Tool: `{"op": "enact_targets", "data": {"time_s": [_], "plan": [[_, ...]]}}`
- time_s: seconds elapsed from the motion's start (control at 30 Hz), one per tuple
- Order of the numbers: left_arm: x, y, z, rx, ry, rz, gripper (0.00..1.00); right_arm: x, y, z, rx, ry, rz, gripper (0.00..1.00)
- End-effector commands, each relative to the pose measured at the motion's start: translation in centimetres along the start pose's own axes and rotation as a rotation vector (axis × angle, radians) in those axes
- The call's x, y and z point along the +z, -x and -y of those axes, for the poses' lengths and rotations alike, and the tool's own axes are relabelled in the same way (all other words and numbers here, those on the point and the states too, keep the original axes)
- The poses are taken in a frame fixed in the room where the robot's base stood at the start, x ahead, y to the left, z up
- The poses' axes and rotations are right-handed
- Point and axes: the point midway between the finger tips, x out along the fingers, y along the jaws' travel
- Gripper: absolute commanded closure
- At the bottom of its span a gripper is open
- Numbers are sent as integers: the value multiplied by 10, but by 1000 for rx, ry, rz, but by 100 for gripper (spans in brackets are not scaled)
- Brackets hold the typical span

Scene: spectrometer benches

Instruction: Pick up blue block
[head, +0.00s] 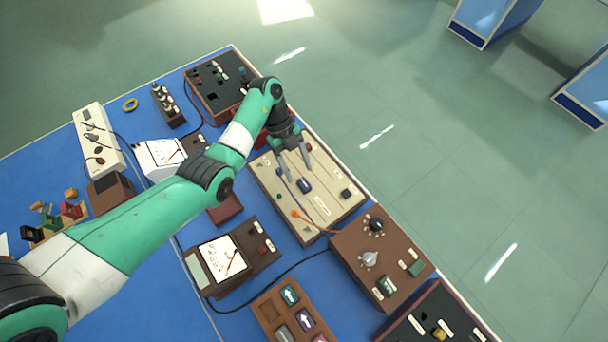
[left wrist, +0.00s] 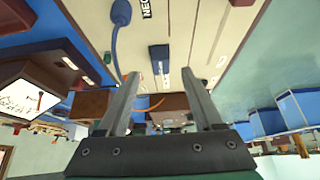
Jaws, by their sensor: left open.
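A small dark blue block (head: 305,186) sits on the cream board (head: 335,190) in the head view. My left gripper (head: 297,174) is above this board, close to the block, with its two fingers apart and nothing between them that I can see gripped. In the left wrist view the blue block (left wrist: 159,56) appears beyond the open fingertips of the left gripper (left wrist: 161,77), roughly centred between them. The exact gap between fingers and block is hard to tell. My right gripper is not in view.
An orange lead (head: 306,217) and a blue-knobbed lead (left wrist: 121,14) lie on the board. A brown box with knobs (head: 350,262) stands beside it, and a dark-topped box (head: 215,95) stands behind. The blue table (head: 140,292) has instruments and cables.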

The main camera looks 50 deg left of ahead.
Motion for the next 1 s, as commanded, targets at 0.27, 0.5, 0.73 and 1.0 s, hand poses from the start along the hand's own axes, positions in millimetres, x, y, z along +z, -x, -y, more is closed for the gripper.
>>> {"op": "enact_targets", "data": {"time_s": [0.27, 0.5, 0.73, 1.0], "plan": [[0, -45, 0, 2, 0, -1, 32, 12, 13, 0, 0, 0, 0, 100], [-1, -45, 1, 0, 1, 0, 38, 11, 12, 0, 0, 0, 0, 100], [-1, -45, 1, 0, 0, 0, 79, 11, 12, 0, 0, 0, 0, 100], [-1, -45, 1, 0, 0, 0, 100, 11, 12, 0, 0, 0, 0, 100]]}}
